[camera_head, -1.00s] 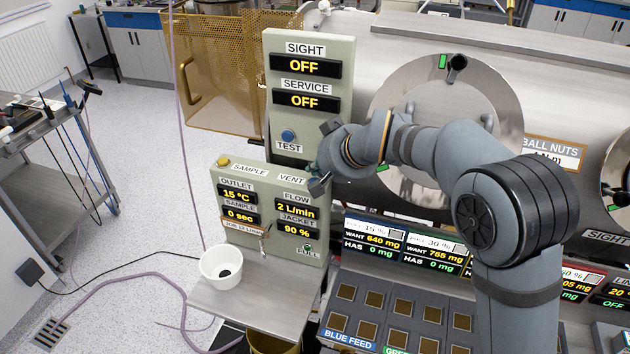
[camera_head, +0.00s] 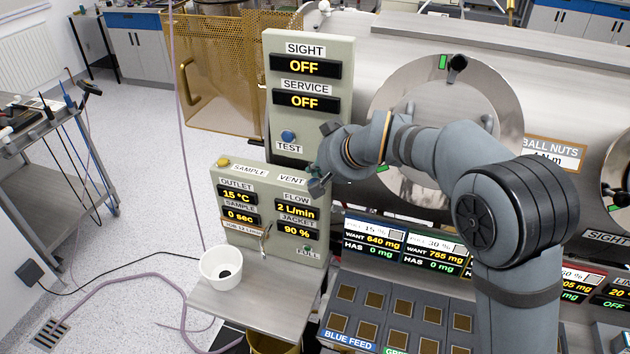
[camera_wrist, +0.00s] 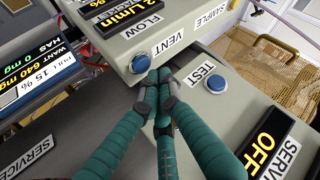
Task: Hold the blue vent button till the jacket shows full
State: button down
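The blue vent button (camera_wrist: 140,63) shows in the wrist view on the grey control box, beside the VENT label. My gripper (camera_wrist: 159,78) has its teal fingers drawn together, with nothing seen between them. Its tips are at the button's near edge; I cannot tell whether they touch it. In the head view my gripper (camera_head: 317,184) is at the box's upper right corner and hides the vent button. The jacket display (camera_head: 297,231) reads 90 %. The FULL label (camera_head: 309,252) is below it; its small lamp's state is unclear.
The blue test button (camera_head: 288,136) is on the taller panel, close to my fingers in the wrist view (camera_wrist: 216,85). A white cup (camera_head: 221,267) stands on the shelf below the box. Flow reads 2 L/min, outlet 15 °C, sample 0 sec.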

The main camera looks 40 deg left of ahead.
jog(key=shift+f, duration=0.15)
jog(key=shift+f+b, duration=0.3)
jog(key=shift+b, duration=0.25)
jog(key=shift+f+b, duration=0.5)
dwell(2.2)
jog(key=shift+r, duration=0.15)
dwell(2.4)
jog(key=shift+r+p, duration=0.55)
jog(key=shift+r, duration=0.25)
jog(key=shift+r+p, duration=1.9)
jog(key=shift+r, duration=0.65)
